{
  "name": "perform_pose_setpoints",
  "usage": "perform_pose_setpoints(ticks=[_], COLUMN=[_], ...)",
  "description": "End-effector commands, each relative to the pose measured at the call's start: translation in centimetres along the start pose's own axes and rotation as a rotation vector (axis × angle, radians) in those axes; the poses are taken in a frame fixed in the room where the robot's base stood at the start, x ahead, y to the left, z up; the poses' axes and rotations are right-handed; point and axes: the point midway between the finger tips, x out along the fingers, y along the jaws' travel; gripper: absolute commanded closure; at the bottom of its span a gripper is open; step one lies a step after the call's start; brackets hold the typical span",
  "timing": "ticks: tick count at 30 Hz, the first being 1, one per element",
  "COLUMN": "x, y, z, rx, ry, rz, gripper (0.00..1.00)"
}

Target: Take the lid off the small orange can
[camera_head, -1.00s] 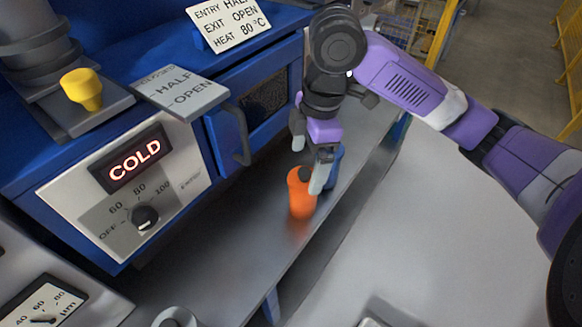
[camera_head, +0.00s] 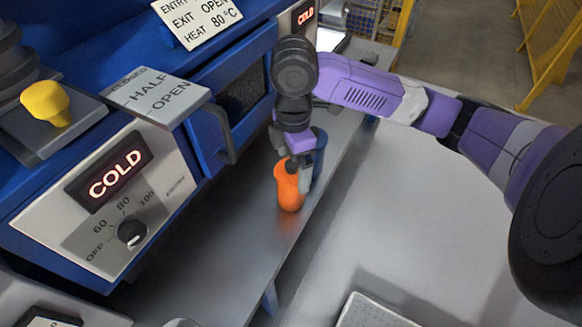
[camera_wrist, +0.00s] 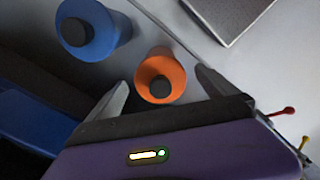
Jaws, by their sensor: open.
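The small orange can (camera_head: 289,188) stands upright on the grey metal shelf (camera_head: 235,235) in front of the blue machine. In the wrist view the orange can (camera_wrist: 166,60) shows its black lid (camera_wrist: 160,86) on top. My gripper (camera_head: 290,165) is over the can in the head view and hides its top there. In the wrist view my open gripper (camera_wrist: 164,88) has one finger on each side of the can, with the lid between the fingertips. I cannot tell whether the fingers touch it.
A blue can (camera_head: 319,155) with a dark lid (camera_wrist: 75,32) stands close behind the orange can. The machine's door handle (camera_head: 219,130) juts out to the left of my gripper. A grey tray (camera_head: 372,312) lies on the pale surface at the front. The shelf nearer the camera is clear.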

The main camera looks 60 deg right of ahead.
Motion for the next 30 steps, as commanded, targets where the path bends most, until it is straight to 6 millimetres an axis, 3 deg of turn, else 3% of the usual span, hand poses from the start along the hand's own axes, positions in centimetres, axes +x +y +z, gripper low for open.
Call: perform_pose_setpoints(ticks=[6,15,25,30], x=[0.1,0.0,-0.3,-1.9], y=[0.0,0.0,0.1,0.1], z=[0.0,0.0,0.0,0.0], rx=[0.000,0.000,0.000,-0.001], ry=[0.000,0.000,0.000,0.000], rz=[0.001,0.001,0.002,0.003], gripper=[0.05,0.64,0.64,0.64])
